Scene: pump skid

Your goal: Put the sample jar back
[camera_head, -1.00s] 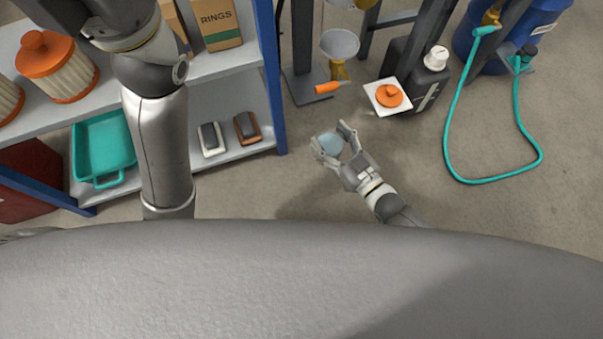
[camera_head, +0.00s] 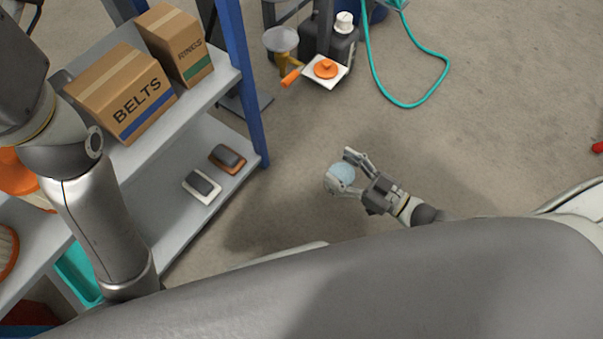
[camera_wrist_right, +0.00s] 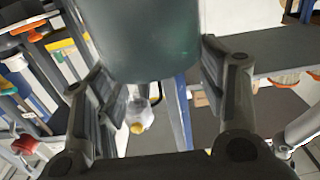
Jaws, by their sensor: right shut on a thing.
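The sample jar (camera_head: 342,173) is a pale blue, translucent round thing in the head view. It is held up off the floor, clear of the shelf. My right gripper (camera_head: 342,170) is shut on it, with a finger on each side. In the right wrist view the jar (camera_wrist_right: 142,38) is a large dark green cylinder between the two fingers, cut off by the top edge. My left arm comes in at the left of the head view, but its gripper does not show.
A shelf unit with a blue post (camera_head: 247,90) stands at left. It holds a BELTS box (camera_head: 125,95), a RINGS box (camera_head: 178,45) and two small brushes or blocks (camera_head: 203,186).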

